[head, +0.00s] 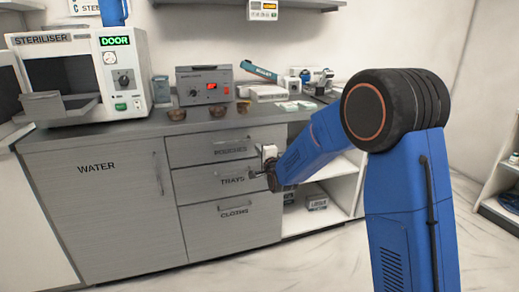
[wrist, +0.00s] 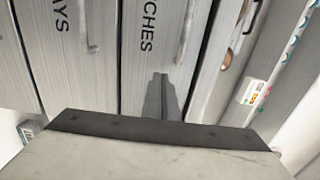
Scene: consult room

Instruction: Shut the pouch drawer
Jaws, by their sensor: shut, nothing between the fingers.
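The pouch drawer (head: 200,150) is the top grey drawer of the stack, marked POUCHES, under the worktop. Its front looks flush, or nearly flush, with the drawers below it; any small gap is hard to tell. In the wrist view the pouch drawer front (wrist: 143,65) appears turned sideways, its bar handle to the right of the label. My gripper (head: 256,174) is at the front of the drawer stack, near the TRAYS label. In the wrist view its fingers (wrist: 161,80) are together and empty, pointing at the pouch drawer front; contact cannot be told.
The tray drawer (head: 200,182) and a lower drawer (head: 215,222) look shut. An open shelf (head: 340,195) lies right of the drawers, behind my arm.

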